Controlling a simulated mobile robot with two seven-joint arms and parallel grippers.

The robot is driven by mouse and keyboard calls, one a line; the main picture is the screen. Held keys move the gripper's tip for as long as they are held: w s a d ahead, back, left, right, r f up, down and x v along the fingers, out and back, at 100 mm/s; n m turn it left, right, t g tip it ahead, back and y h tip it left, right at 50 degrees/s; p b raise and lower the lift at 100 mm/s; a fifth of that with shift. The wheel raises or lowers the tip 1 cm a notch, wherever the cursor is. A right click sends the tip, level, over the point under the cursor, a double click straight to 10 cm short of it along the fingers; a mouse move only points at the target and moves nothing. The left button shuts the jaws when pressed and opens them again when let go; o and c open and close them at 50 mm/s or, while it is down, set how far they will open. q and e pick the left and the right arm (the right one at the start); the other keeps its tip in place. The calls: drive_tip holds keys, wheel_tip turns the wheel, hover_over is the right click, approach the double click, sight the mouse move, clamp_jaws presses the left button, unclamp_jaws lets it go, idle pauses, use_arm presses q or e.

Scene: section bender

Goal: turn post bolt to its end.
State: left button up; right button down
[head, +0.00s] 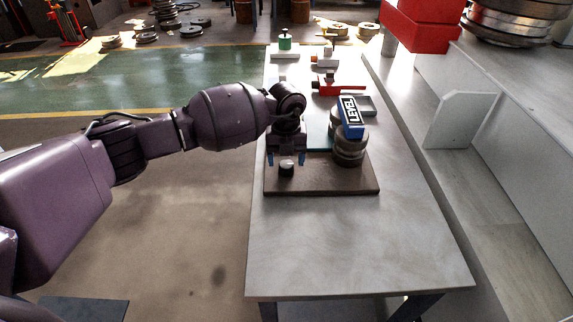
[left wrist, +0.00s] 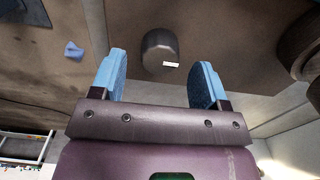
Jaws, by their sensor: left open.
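The post bolt, a short dark round knob (head: 286,169), stands near the front left of a brown base plate (head: 330,186) on the bench. My left gripper (head: 286,158) points down over it, its blue fingers open. In the left wrist view, the bolt (left wrist: 160,44) with a small white mark on its edge lies beyond the fingertips, roughly midway between the two fingers of my gripper (left wrist: 160,66). The fingers do not appear to touch it. My right gripper is not in view.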

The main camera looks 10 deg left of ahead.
use_arm(q)
drive_tip(key=shift+f, duration=1.3)
drive_tip(key=c, duration=0.9)
